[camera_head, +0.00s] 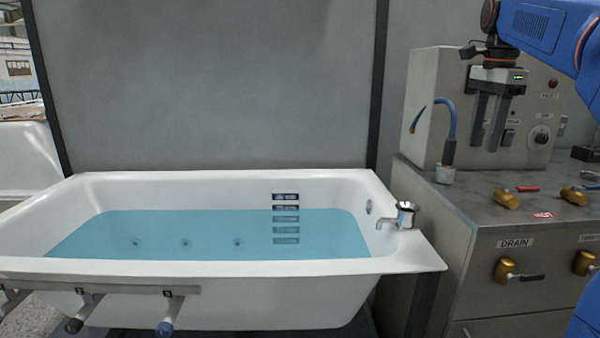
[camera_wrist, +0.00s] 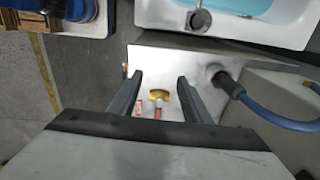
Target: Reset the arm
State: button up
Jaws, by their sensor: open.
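My gripper (camera_head: 489,122) hangs pointing down above the counter at the right of the head view. Its two dark fingers are apart with nothing between them. In the wrist view my gripper (camera_wrist: 158,100) looks down over the counter top. A small brass valve with a red handle (camera_wrist: 158,98) shows below and between the fingers, apart from them. My blue arm comes in from the upper right in the head view.
A white bathtub (camera_head: 420,262) with blue water stands left of the counter (camera_head: 470,205). A chrome faucet (camera_head: 404,213) sits on its rim. A blue hose (camera_head: 450,125) rises near my gripper, before a grey control box (camera_head: 432,85). Brass valves (camera_head: 507,200) stand on the counter.

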jog(key=s+a+f+n+t, duration=0.1)
jog(key=s+a+f+n, duration=0.3)
jog(key=s+f, duration=0.5)
jog(key=s+a+f+n+t, duration=0.1)
jog(key=s+a+f+n, duration=0.3)
jog(key=s+f+n, duration=0.4)
jog(key=s+a+f+n+t, duration=0.2)
jog(key=s+a+f+n, duration=0.3)
jog(key=s+f, duration=0.5)
notch_tip(320, 180, down, 6)
jog(key=shift+f+n, duration=0.1)
jog(key=shift+n, duration=0.4)
